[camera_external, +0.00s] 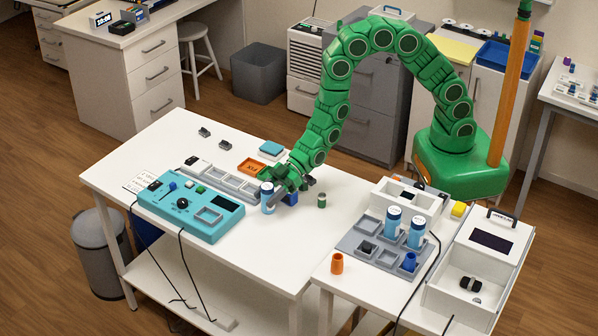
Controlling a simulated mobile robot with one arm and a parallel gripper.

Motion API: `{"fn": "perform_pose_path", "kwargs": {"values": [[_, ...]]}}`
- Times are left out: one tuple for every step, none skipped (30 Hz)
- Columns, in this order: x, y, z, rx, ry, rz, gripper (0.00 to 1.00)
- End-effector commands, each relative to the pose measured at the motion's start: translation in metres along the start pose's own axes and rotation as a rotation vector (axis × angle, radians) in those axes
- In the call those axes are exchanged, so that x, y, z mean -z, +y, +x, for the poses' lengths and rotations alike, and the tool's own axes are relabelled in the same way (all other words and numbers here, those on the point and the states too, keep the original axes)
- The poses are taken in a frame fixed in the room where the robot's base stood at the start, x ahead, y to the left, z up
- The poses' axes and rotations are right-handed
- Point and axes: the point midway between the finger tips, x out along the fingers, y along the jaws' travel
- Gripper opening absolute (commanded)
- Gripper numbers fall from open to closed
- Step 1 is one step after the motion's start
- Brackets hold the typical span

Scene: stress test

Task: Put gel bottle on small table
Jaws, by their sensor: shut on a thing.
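My gripper (277,194) is at the end of the green arm, low over the right part of the long white table. It is shut on a small white and blue bottle (267,198), likely the gel bottle; its label is too small to read. The bottle is upright, close beside the teal device; I cannot tell if its base touches the table. Two similar white and blue bottles, left (393,221) and right (416,232), stand in a grey tray on the smaller white table (325,284) at the right.
A teal control box (178,222) and a grey compartment tray (222,181) lie left of my gripper. The smaller table also holds an orange cup (337,264), the grey tray (352,243) and a white open-topped device (513,243).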

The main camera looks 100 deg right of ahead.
Motion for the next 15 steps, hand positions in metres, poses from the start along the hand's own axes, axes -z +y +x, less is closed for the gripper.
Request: {"fn": "perform_pose_path", "kwargs": {"values": [[0.0004, 0.0001, -0.0001, 0.000, 0.001, 0.000, 0.16], [0.0004, 0.0001, -0.0001, 0.000, 0.000, 0.000, 0.16], [0.0003, 0.0001, 0.0000, 0.000, 0.000, 0.000, 0.16], [0.0000, 0.0001, 0.0001, 0.000, 0.000, 0.000, 0.16], [-0.0004, 0.0001, 0.0003, 0.000, 0.000, 0.000, 0.16], [-0.0014, 0.0001, 0.0006, 0.000, 0.000, 0.000, 0.16], [-0.0021, 0.0001, 0.0009, 0.000, 0.000, 0.000, 0.16], [-0.0026, 0.0001, 0.0012, 0.000, 0.000, 0.000, 0.16], [-0.0022, 0.0001, 0.0010, 0.000, 0.000, 0.000, 0.56], [-0.0021, 0.0001, 0.0010, 0.000, 0.000, 0.000, 0.61], [-0.0020, 0.0001, 0.0009, 0.000, 0.000, 0.000, 0.65], [-0.0021, 0.0001, 0.0009, 0.000, 0.000, 0.000, 0.71], [-0.0021, 0.0001, 0.0009, 0.000, 0.000, 0.000, 0.76], [-0.0022, 0.0000, 0.0009, 0.000, 0.000, 0.000, 0.76], [-0.0022, 0.0000, 0.0009, 0.000, 0.000, 0.000, 0.76]]}}
